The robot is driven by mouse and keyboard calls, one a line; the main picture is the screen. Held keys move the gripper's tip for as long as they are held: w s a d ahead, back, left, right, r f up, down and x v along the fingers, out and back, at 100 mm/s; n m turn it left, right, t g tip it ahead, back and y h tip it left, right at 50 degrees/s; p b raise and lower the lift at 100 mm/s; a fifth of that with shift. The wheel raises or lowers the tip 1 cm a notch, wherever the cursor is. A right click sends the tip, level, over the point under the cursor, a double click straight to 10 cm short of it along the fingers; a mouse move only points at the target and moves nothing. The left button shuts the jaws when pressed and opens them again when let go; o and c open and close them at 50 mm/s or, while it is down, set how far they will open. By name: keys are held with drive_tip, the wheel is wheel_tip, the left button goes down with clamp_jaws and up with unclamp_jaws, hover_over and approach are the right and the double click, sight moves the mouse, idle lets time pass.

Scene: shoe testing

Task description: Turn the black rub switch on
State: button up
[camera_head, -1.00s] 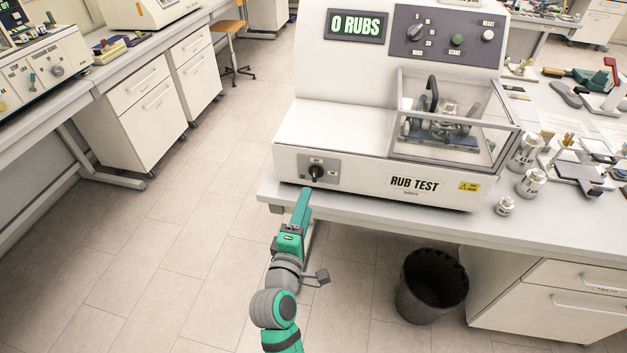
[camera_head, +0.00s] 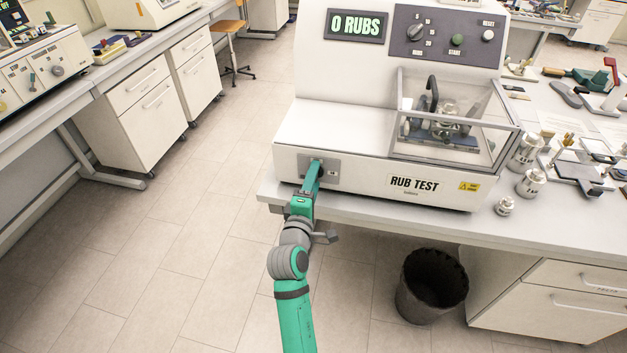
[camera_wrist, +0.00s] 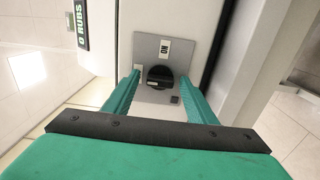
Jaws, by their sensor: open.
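The black rub switch (camera_wrist: 159,76) is a round knob on a grey plate (camera_wrist: 180,52) with an "ON" label, seen in the wrist view. The plate is on the front left of the white rub test machine (camera_head: 345,140). In the head view my gripper (camera_head: 314,167) is in front of the plate and hides the knob. In the wrist view my gripper (camera_wrist: 166,88) is open, with one green finger on each side of the knob. I cannot tell whether the fingers touch it. The machine's display (camera_head: 355,25) reads "0 RUBS".
The machine stands on a grey bench (camera_head: 400,217). A clear guard box (camera_head: 455,120) is on its right, with metal weights (camera_head: 531,182) beside it. A black bin (camera_head: 432,285) stands on the floor below. The floor to the left is clear.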

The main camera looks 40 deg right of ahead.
drive_tip(key=c, duration=1)
drive_tip(key=shift+c, duration=0.2)
drive_tip(key=shift+m, duration=0.4)
drive_tip(key=m, duration=1.3)
drive_tip(key=shift+m, duration=2)
